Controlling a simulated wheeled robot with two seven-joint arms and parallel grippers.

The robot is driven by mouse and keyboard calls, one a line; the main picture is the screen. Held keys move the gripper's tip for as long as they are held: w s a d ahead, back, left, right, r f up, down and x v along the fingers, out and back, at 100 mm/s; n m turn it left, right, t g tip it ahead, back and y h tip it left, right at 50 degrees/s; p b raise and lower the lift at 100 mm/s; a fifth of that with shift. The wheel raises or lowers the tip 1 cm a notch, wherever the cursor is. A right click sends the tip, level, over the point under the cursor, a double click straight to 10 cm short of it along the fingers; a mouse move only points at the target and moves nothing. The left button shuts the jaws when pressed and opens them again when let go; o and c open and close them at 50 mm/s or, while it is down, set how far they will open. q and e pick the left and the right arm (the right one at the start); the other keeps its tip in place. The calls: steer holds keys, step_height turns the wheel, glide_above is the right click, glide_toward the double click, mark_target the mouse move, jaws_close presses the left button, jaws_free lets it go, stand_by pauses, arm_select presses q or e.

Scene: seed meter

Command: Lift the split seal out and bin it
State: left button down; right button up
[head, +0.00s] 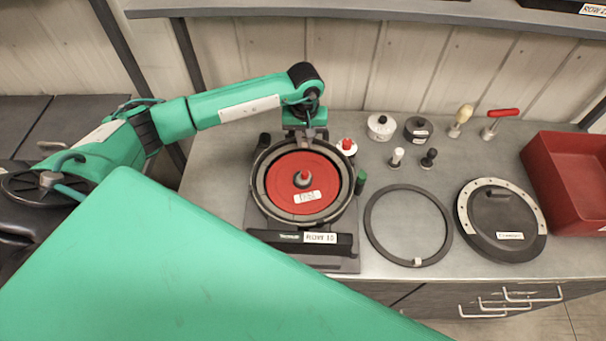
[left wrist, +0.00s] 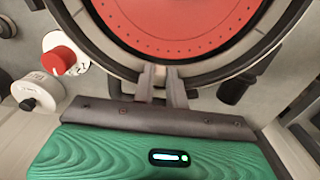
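The seed meter (head: 257,205) sits on the bench with a red disc (head: 284,176) in its round housing. A dark ring lies around the disc (left wrist: 112,52); I cannot make out a split in it. My left gripper (head: 308,138) points down at the far rim of the housing. In the left wrist view its two fingers (left wrist: 161,75) stand close together at the dark ring, a narrow gap between them. Whether they hold a part of the ring is not clear. My right gripper is out of view. A red bin (head: 570,160) stands at the right end of the bench.
A loose dark ring (head: 372,240) with a light tab and a round lid (head: 510,245) lie right of the meter. Small weights, knobs and a red-handled tool (head: 502,113) stand behind. A shelf (head: 400,10) hangs above. My green arm link covers the lower left.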

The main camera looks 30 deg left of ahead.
arm_select(q)
steer(key=shift+r, duration=0.15)
steer(key=shift+r+b, duration=0.5)
steer(key=shift+r, duration=0.05)
step_height(320, 180, up, 6)
steer(key=b, duration=0.3)
steer(key=shift+f, duration=0.2)
steer(key=s+d+b, duration=0.3)
steer(key=s+d, duration=0.1)
steer(key=s, duration=0.4)
steer(key=s+d+b, duration=0.3)
steer(key=s, duration=0.5)
steer(key=shift+s+d, duration=0.15)
steer(key=shift+d, duration=0.25)
steer(key=shift+r, duration=0.1)
